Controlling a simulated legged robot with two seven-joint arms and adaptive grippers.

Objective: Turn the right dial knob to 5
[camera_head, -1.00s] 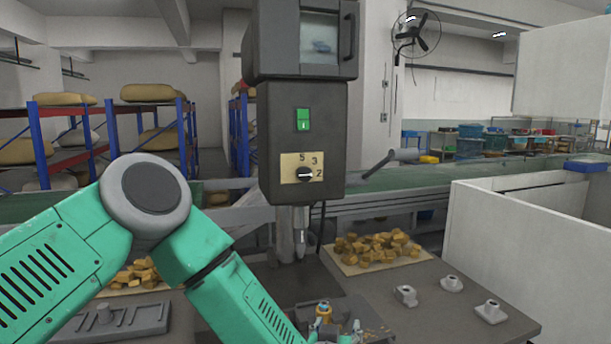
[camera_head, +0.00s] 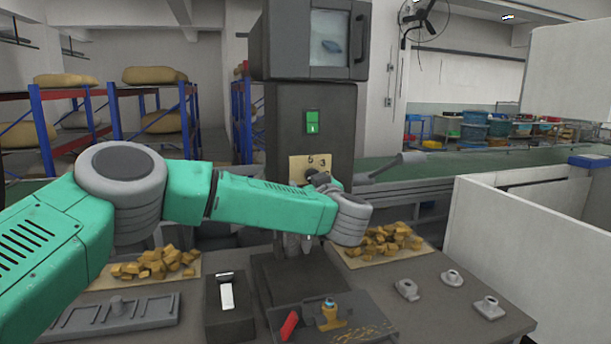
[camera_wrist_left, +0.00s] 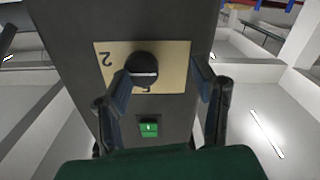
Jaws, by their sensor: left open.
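The left wrist view shows a 2 and part of a 5, turned over. A pale mark shows on the knob, but I cannot tell its exact setting. My right gripper is not in view.
A green switch (camera_head: 312,122) sits above the plate. Below are a black box with a white lever (camera_head: 227,292), a metal tray (camera_head: 120,314) and piles of yellow chunks (camera_head: 155,264). A white-walled enclosure (camera_head: 500,230) stands at the right.

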